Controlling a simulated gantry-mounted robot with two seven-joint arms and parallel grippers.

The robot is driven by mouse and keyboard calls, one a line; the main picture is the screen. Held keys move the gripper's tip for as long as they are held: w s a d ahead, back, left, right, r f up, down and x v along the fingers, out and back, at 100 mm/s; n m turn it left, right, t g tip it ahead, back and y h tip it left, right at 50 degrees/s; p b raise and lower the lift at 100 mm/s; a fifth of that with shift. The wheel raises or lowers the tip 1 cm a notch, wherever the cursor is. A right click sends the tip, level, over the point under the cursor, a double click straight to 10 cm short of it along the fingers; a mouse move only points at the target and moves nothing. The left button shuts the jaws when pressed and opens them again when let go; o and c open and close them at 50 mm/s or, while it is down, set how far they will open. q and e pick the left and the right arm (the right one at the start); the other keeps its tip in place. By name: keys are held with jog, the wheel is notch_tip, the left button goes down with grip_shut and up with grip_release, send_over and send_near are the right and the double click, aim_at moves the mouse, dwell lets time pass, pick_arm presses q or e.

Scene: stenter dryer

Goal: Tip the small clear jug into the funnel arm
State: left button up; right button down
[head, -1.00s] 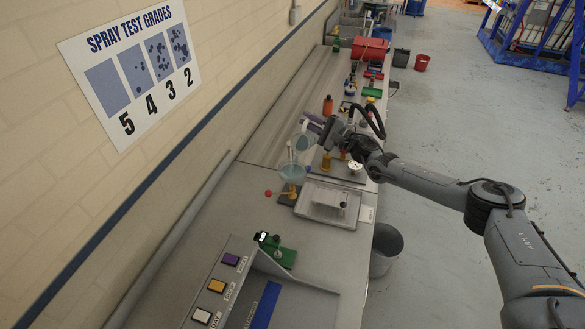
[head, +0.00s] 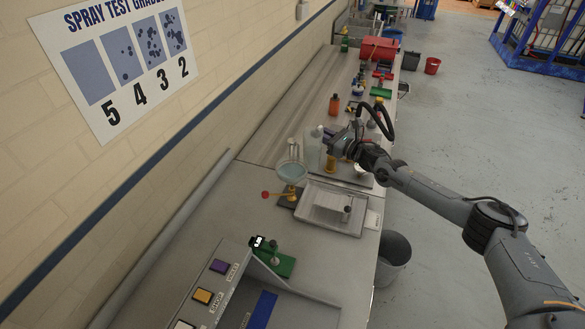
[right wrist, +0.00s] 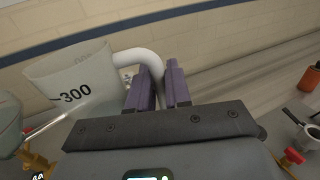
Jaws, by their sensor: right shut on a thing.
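The small clear jug (head: 312,150), marked 300, is held by its handle in my right gripper (head: 329,141). It stands about upright, just behind and right of the funnel (head: 291,172). In the right wrist view the purple fingers (right wrist: 159,88) are shut on the white handle, with the jug (right wrist: 75,85) to their left. The pale bluish funnel sits on a brass-coloured arm with a red knob (head: 265,194). Part of the funnel shows at the left edge of the right wrist view (right wrist: 8,125). Whether liquid is left in the jug is unclear. My left gripper is out of view.
A grey tray with a tilted plate (head: 332,208) lies in front of the funnel. An orange bottle (head: 334,104) stands farther back. A green-based device (head: 274,258) and coloured buttons (head: 219,266) are nearer. The wall runs along the left.

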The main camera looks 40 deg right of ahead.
jog(key=shift+d+f, duration=0.1)
dwell(0.4)
jog(key=shift+r+p, duration=1.4)
jog(key=shift+r, duration=1.15)
